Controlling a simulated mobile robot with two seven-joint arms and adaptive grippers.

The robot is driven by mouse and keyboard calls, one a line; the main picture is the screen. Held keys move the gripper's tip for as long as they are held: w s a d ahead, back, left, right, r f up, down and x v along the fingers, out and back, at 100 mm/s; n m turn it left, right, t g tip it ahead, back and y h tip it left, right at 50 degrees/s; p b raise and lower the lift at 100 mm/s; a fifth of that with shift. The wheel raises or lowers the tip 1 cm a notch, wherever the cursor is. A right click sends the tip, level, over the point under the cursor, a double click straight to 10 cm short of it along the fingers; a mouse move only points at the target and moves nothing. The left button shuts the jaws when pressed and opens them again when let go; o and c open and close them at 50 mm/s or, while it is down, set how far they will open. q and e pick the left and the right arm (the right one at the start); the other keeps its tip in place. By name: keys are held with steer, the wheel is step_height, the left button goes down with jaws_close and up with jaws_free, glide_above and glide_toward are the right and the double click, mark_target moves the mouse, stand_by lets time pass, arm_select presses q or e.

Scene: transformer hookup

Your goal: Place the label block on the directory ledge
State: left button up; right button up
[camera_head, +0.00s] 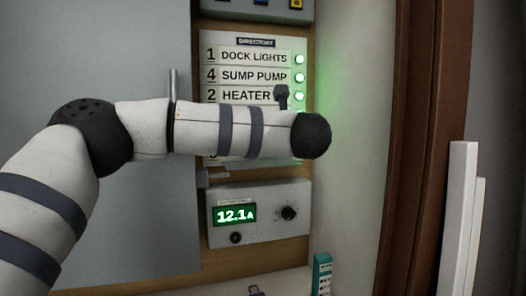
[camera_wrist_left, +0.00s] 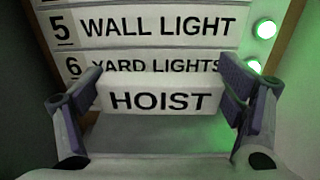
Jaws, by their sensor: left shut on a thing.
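The white label block reading HOIST (camera_wrist_left: 142,101) is between the two fingers of my left gripper (camera_wrist_left: 165,91) in the left wrist view. The fingers press on its two ends, and its lettering is upright. The block is in front of the lower part of the directory, just below the YARD LIGHTS row (camera_wrist_left: 152,67), whose lower edge it overlaps. I cannot tell whether it touches a ledge. In the head view the directory (camera_head: 245,77) shows DOCK LIGHTS, SUMP PUMP and HEATER; my left arm hides its lower rows, the block and most of the gripper. My right gripper is not in view.
Green lamps (camera_head: 299,59) line the directory's right side. A meter box (camera_head: 262,216) reading 12.1 A, with a knob, is below it. A grey door panel (camera_head: 95,60) is at left, and a brown door frame (camera_head: 425,150) at right. A teal item (camera_head: 321,272) stands lower right.

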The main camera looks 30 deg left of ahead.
mark_target(262, 163)
arm_select(q)
steer(key=shift+w+a+f, duration=0.2)
steer(key=shift+f, duration=0.1)
steer(key=shift+w+a+f, duration=0.15)
steer(key=shift+f, duration=0.8)
steer(key=shift+w+a+f, duration=0.1)
steer(key=shift+f, duration=0.85)
steer(key=shift+f, duration=0.15)
steer(key=o, duration=1)
steer(key=shift+f, duration=0.1)
